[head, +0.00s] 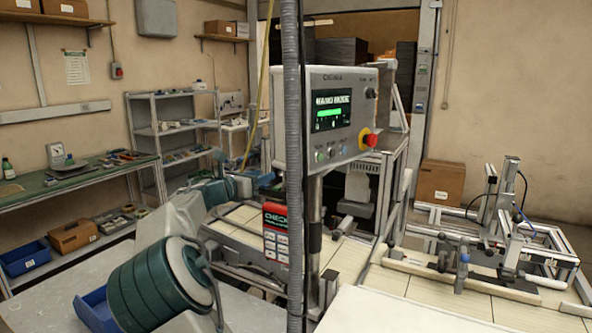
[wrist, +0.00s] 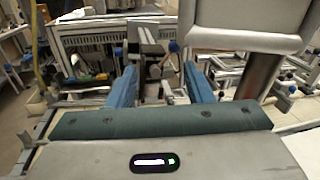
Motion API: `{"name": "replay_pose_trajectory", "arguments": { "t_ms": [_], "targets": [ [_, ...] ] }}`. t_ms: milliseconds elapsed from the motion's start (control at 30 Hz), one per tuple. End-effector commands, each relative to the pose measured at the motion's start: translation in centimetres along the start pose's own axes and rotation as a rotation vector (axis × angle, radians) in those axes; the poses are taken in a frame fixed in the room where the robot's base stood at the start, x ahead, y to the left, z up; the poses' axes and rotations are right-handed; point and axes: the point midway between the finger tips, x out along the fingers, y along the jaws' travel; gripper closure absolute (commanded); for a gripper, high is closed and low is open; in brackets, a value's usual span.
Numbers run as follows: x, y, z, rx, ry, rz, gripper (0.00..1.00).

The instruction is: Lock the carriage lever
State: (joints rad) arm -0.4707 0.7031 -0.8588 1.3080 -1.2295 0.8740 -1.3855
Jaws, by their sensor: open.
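In the wrist view my gripper (wrist: 160,72) is open. Its two blue fingers stand wide apart with nothing held between them. Ahead, between and beyond the fingers, is a machine carriage (wrist: 146,34) with grey plates and dark parts. A small blue knob (wrist: 174,46) sits at its right side; I cannot tell for sure whether it belongs to the carriage lever. In the head view my teal and white wrist reaches toward the machine, left of the control panel (head: 322,116), and my fingers are mostly hidden. The carriage lever cannot be clearly made out there.
The panel shows green lights and a red stop button (head: 370,140); its post (wrist: 262,75) stands close right of my fingers. A conveyor frame with clamps (head: 463,262) lies right. A green workbench (head: 75,180) is left.

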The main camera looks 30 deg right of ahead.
Motion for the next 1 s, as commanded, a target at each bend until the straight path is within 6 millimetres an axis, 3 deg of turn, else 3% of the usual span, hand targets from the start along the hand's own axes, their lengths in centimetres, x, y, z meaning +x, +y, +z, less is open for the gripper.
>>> {"name": "replay_pose_trajectory", "arguments": {
  "t_ms": [633,767,1000],
  "targets": [
    [-0.5,0.1,-0.1,0.001,0.0,0.001,0.54],
    [-2.3,0.1,-0.2,0.001,0.001,0.004,0.54],
    [-7.8,0.1,-0.2,0.001,0.0,0.005,0.54]
  ]
}}
